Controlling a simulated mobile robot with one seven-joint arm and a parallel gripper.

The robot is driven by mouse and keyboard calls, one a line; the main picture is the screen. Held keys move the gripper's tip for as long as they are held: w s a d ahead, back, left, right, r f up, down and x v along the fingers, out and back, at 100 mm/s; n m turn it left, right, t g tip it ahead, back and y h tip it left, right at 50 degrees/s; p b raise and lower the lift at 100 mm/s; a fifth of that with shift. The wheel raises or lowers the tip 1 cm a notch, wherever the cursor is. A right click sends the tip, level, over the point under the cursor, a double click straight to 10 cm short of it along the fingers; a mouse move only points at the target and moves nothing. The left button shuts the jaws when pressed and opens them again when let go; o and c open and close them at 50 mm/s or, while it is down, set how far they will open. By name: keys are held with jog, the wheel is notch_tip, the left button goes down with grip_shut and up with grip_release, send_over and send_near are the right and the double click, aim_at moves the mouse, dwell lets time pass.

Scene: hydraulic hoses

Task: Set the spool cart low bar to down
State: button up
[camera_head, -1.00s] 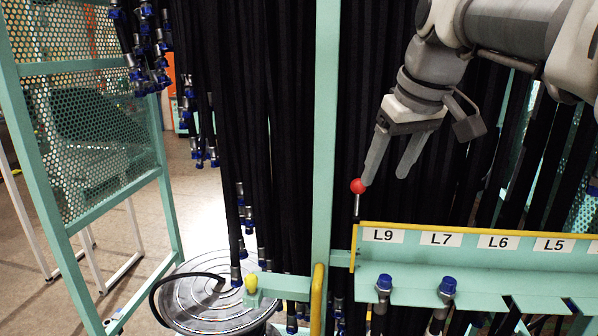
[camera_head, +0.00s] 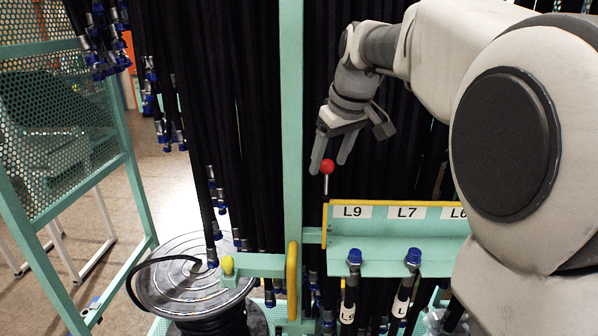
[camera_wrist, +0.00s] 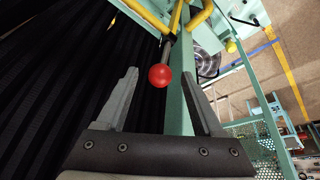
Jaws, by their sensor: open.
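A red ball knob (camera_head: 327,167) stands on a thin upright rod at the left end of the hose rack, by label L9. My gripper (camera_head: 329,163) is open and points down at the knob. In the wrist view the knob (camera_wrist: 160,76) appears between the two fingertips, with a gap on both sides. A teal bar (camera_head: 258,264) with a yellow end knob (camera_head: 227,265) reaches out level over the spool (camera_head: 190,270). I cannot tell for sure which part is the low bar.
A yellow-edged labelled rack (camera_head: 395,235) and a yellow-edged upright (camera_head: 293,280) stand close by. Black hoses (camera_head: 225,130) hang behind and left of my gripper. A perforated teal panel (camera_head: 60,100) stands at the far left, with open floor between.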

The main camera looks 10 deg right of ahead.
jog(key=shift+x, duration=2.75)
grip_shut()
